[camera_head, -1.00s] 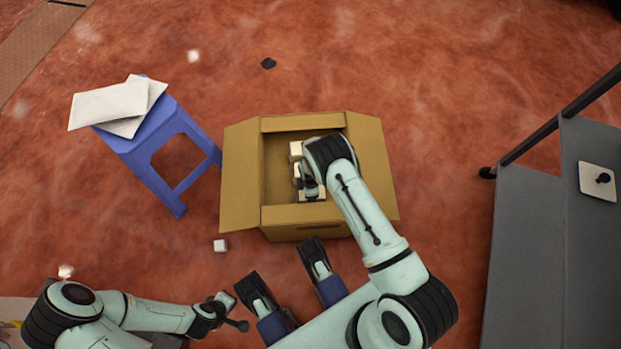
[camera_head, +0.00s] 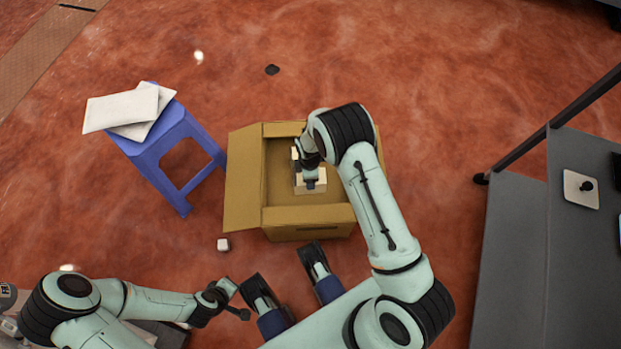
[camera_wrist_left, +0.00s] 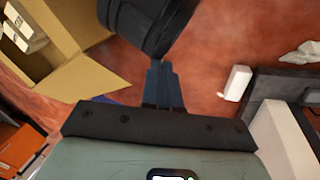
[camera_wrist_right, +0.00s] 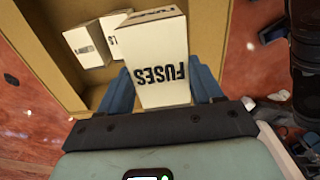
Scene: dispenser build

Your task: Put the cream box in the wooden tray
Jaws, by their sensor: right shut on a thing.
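A cream box (camera_wrist_right: 160,62) marked FUSES is between the fingers of my right gripper (camera_wrist_right: 163,92), which is shut on it. In the head view this cream box (camera_head: 311,185) is in or just above the open cardboard box (camera_head: 305,216), partly hidden by my right gripper (camera_head: 311,172). More cream boxes (camera_wrist_right: 88,45) lie in the cardboard box beyond it. My left gripper (camera_wrist_left: 163,88) is shut and empty, away from the cardboard box. I cannot make out a wooden tray in any view.
A blue stool (camera_head: 170,145) with white envelopes (camera_head: 125,108) stands left of the cardboard box. A small white cube (camera_head: 223,244) lies on the floor near the box. A grey cart (camera_head: 540,230) stands at the right.

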